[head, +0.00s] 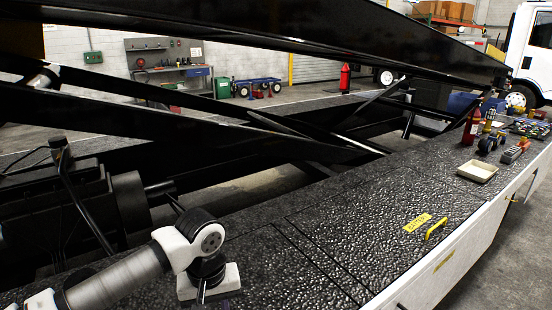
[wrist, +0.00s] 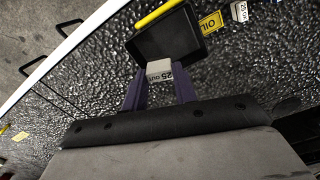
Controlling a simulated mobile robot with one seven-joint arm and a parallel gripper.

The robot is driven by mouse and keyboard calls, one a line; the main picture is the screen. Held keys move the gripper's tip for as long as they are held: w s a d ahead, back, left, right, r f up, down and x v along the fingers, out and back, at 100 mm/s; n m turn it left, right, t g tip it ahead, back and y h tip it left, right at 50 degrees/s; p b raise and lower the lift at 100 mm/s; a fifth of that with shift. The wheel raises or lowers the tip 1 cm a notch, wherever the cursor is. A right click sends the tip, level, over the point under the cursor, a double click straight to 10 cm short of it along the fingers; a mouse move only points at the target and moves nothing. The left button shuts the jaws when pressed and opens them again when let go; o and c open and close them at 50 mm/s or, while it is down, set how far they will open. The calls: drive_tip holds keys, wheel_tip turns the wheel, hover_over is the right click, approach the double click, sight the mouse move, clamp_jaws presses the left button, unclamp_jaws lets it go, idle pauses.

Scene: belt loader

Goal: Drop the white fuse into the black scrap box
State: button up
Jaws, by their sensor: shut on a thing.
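In the wrist view my gripper (wrist: 159,78) is shut on the white fuse (wrist: 160,69), a small white block with dark print, held between the two purple fingertips. The black scrap box (wrist: 190,48), a dark open-topped box, lies just beyond the fuse, and the fuse overlaps its near edge in the picture. I cannot tell how high the fuse is above the box. In the head view my arm shows at the lower left, but the fuse, the fingers and the black box cannot be made out.
Black beams (head: 220,130) cross above.

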drive_tip(key=o, duration=1)
drive_tip(key=shift+r, duration=0.1)
wheel_tip(320, 180, up, 14)
drive_tip(key=b, duration=0.3)
drive_tip(key=shift+f, duration=0.2)
